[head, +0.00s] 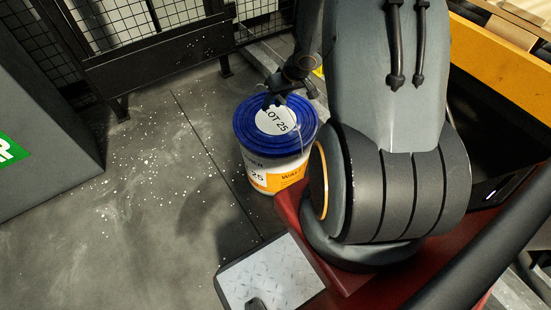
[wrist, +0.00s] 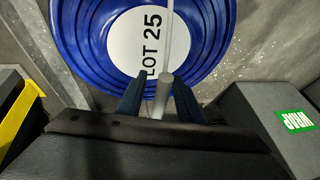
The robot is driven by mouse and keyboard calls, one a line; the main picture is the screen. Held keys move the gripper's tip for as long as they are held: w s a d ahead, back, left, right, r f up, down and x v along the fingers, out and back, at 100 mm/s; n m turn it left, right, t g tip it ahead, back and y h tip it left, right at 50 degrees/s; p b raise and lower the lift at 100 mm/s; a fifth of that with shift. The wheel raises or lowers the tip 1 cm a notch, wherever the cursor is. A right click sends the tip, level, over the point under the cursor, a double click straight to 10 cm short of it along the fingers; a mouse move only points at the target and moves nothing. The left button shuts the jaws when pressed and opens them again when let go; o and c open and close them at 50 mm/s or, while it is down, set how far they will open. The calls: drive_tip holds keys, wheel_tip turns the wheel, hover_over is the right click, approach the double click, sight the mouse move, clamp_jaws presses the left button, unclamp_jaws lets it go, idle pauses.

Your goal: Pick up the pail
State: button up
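The pail (head: 262,178) stands upright on the floor in the head view, white with an orange band and a blue lid (head: 244,127) marked LOT 25. The lid also fills the upper part of the wrist view (wrist: 84,50). My gripper (head: 277,97) is above the lid, partly hidden by its own dark shape. In the wrist view my gripper (wrist: 160,88) has its two dark fingers on either side of the handle's grey grip (wrist: 162,98). A narrow gap shows beside the grip, so the fingers look open around it. The handle's pale bar (wrist: 168,35) runs across the lid.
A black mesh fence (head: 155,62) stands behind the pail. A grey cabinet (head: 40,120) with a green sign is at the left. The speckled floor (head: 150,180) left of the pail is clear. A yellow thing (wrist: 18,105) shows at the wrist view's left edge.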

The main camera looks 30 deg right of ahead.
clamp_jaws()
idle(1.2)
drive_tip(key=shift+w, duration=0.1)
